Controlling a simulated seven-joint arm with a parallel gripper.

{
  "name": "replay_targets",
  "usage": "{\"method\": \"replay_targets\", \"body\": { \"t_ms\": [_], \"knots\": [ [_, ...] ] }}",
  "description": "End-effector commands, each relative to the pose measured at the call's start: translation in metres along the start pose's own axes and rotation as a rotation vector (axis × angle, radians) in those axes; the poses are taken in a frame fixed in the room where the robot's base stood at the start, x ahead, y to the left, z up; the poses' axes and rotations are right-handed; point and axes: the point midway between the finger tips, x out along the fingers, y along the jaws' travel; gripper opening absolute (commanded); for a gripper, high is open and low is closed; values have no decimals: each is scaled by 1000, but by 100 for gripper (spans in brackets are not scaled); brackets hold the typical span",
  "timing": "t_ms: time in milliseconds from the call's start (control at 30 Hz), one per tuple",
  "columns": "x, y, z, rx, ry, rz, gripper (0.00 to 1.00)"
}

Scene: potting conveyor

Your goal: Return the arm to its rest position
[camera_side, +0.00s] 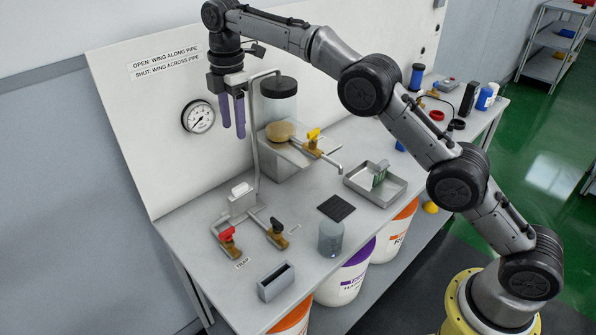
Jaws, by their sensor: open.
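My gripper (232,116) hangs at the upper left, its two purple fingers pointing down with a gap between them. It is open and nothing shows between the fingers. It is in front of the white back panel (140,105), right of the round gauge (198,117) and left of the dark-lidded clear tank (279,103). From this angle the fingers appear close to the vertical grey pipe (253,150); I cannot tell how far apart they are. My arm reaches from the yellow base at the lower right up over the bench.
The grey bench (190,192) carries a red-handled valve (227,235), a black-handled valve (277,228), a yellow-handled valve (312,137), a metal tray (362,190), a grey cup (331,238) and a slotted block (276,281). Buckets (345,280) stand below. Green floor (540,130) is clear at the right.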

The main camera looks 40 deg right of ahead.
Motion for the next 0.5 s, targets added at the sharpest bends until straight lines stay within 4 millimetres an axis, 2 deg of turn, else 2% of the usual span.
{"method": "replay_targets", "body": {
  "t_ms": [33, 133, 200, 300, 500],
  "knots": [
    [-26, -1, 6, 9, 10, 42, 56],
    [-74, -14, 20, 28, 21, 96, 56],
    [-105, -31, 32, 42, 26, 121, 56],
    [-141, -57, 48, 73, 32, 156, 56],
    [-191, -118, 76, 192, 52, 225, 56]
  ]
}}
